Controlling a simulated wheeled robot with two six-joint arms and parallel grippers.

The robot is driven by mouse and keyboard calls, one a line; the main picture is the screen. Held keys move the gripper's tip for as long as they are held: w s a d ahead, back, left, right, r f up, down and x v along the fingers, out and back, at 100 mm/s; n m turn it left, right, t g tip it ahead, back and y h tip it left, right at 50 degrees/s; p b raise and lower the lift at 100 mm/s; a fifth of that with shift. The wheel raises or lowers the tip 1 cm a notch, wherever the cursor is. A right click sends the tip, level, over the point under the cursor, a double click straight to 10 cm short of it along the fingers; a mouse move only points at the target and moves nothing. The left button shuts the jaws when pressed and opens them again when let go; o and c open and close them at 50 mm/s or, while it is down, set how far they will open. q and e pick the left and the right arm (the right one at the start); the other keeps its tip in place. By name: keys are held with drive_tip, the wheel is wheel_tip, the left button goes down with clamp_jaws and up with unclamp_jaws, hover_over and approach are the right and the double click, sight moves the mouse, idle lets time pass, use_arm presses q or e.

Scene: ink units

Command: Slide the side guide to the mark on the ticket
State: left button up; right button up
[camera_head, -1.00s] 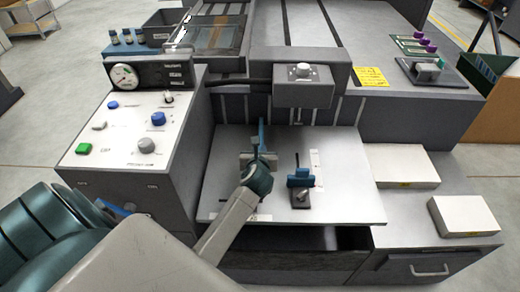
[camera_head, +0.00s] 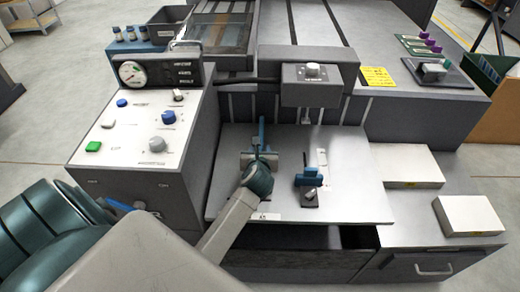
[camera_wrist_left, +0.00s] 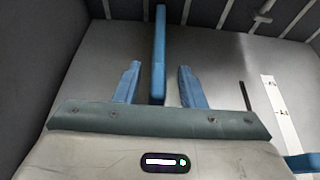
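The side guide appears to be the blue block (camera_head: 308,178) beside a dark slot, with a dark knob (camera_head: 310,199) in front of it; its edge shows in the left wrist view (camera_wrist_left: 302,162). A small white card (camera_head: 265,217) at the plate's front edge reads something like A5. A separate upright blue bar (camera_head: 261,133) stands left of the block. My left gripper (camera_wrist_left: 160,75) is open, its blue fingers either side of that bar in the wrist view, with gaps both sides. My right gripper is out of view.
The grey plate (camera_head: 350,190) is clear right of the block. A grey box (camera_head: 312,85) overhangs its back. The control panel (camera_head: 140,125) stands left. Two white stacks (camera_head: 405,167) (camera_head: 470,214) lie right. A yellow note (camera_head: 376,77) lies on the machine top.

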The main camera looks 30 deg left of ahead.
use_arm(q)
drive_tip(key=v, duration=1)
